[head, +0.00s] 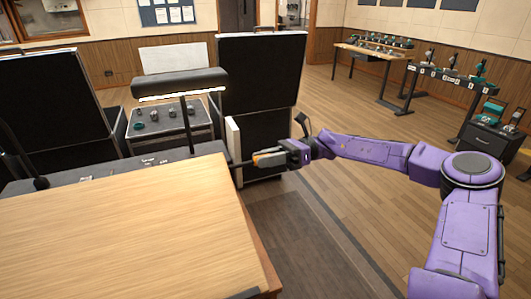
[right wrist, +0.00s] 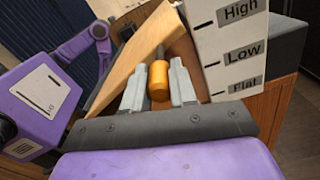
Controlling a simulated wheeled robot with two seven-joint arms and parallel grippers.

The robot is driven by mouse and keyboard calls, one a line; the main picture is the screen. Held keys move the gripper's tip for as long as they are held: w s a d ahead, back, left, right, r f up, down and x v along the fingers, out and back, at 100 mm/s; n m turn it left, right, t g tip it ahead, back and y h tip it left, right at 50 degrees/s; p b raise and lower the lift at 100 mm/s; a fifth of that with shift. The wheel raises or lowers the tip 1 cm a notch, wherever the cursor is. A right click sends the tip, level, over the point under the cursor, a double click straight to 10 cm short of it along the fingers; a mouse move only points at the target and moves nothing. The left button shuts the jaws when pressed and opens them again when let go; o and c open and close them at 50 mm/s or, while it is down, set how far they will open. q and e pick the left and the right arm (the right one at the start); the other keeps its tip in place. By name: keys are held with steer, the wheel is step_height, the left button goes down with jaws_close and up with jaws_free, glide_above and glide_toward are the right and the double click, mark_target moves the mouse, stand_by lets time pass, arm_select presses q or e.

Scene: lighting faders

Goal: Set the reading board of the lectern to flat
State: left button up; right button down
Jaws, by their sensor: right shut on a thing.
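The lectern's wooden reading board (head: 130,225) fills the lower left of the head view; its edge (right wrist: 138,55) shows in the right wrist view, slanting. An orange handle (right wrist: 159,84) on a dark stem stands beside the board's edge. My right gripper (right wrist: 158,78) is shut on this handle, one grey finger on each side. In the head view the right gripper (head: 268,160) is at the board's far right corner. A white scale plate (right wrist: 228,45) reads High, Low and Flat; it also shows edge-on (head: 233,143). I cannot tell which mark the board meets. My left gripper is out of view.
A dark desk lamp (head: 180,84) and a microphone (head: 38,180) stand beyond the board. Black padded panels (head: 258,70) stand behind. A table (head: 375,52) and a rack (head: 445,75) with small devices are at the back right.

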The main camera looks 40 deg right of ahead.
step_height(320, 180, down, 10)
steer(key=w+m+b, duration=0.1)
steer(key=m+b, duration=0.1)
steer(key=m, duration=0.2)
steer(key=shift+w+d+b, duration=0.2)
steer(key=shift+w+b, duration=0.15)
steer(key=shift+b, duration=0.05)
steer(key=c, duration=0.9)
jaws_free()
steer(key=shift+w, duration=0.15)
steer(key=shift+d, duration=0.1)
